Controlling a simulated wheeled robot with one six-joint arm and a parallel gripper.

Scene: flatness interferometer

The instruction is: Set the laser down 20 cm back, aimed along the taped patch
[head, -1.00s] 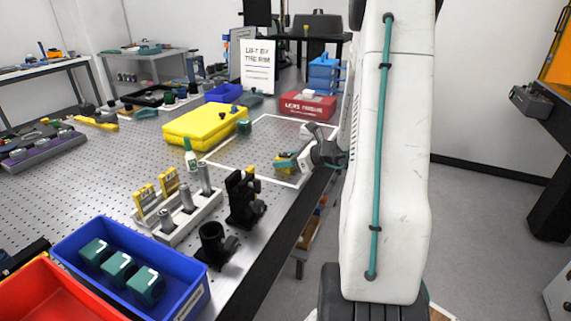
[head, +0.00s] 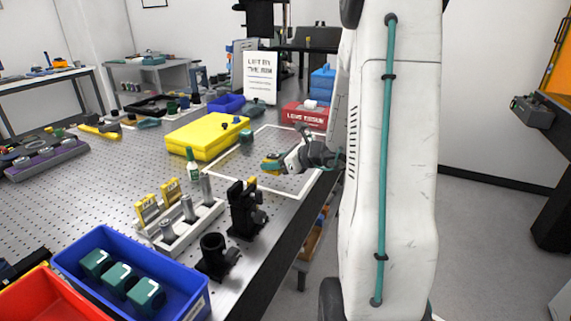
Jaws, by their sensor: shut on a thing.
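The taped patch (head: 296,195) is a white tape outline on the perforated metal table, near its right edge. My gripper (head: 281,160) is over the patch, at the end of my arm coming in from the right. It is shut on a small yellow and teal thing, which appears to be the laser (head: 270,164). The laser is low over the patch; I cannot tell whether it touches the table. Its far side and aim are too small to make out, and the gripper covers part of it.
A yellow case (head: 203,138) lies left of the patch. A red lens box (head: 305,115) and a white sign (head: 260,78) stand behind it. Black mounts (head: 244,212), a grey holder rack (head: 180,236) and a blue bin (head: 125,300) are in front. The inside of the patch looks mostly clear.

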